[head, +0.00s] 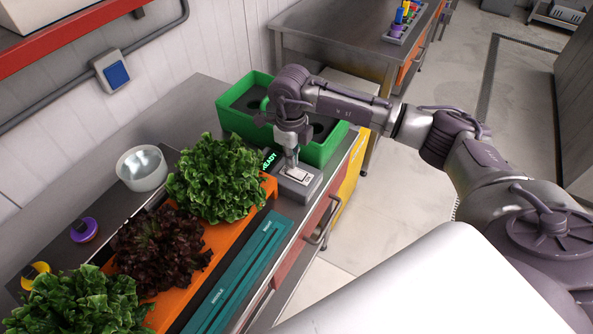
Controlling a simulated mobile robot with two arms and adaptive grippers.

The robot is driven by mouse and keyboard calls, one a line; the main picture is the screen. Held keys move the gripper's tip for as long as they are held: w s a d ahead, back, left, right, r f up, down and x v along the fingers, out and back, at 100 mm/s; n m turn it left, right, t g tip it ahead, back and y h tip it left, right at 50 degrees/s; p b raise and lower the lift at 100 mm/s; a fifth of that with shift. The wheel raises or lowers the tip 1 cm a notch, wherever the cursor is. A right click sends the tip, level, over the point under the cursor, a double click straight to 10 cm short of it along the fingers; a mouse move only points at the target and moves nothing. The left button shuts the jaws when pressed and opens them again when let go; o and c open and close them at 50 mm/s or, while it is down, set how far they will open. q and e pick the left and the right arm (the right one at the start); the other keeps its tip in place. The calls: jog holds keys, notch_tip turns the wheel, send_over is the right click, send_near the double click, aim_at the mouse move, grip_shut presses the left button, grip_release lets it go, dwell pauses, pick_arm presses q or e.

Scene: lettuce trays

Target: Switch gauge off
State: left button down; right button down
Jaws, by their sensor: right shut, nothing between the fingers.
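The gauge is a small grey box (300,183) with a pale top plate, on the bench at the front of the green tray. The gripper hides part of the gauge's top. My left gripper is not in view.
A green tray (236,123) stands right behind the gauge. Lettuces on an orange tray (183,296) and a teal strip (238,276) lie to the left and front. A white bowl (141,168) stands near the wall. The floor at right is clear.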

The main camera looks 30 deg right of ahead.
aim_at(292, 170)
jog(key=shift+f+b, duration=0.9)
jog(key=shift+f, duration=0.3)
dwell(0.3)
jog(key=shift+r, duration=0.1)
jog(key=shift+r+p, duration=2.05)
jog(key=shift+r, duration=1.45)
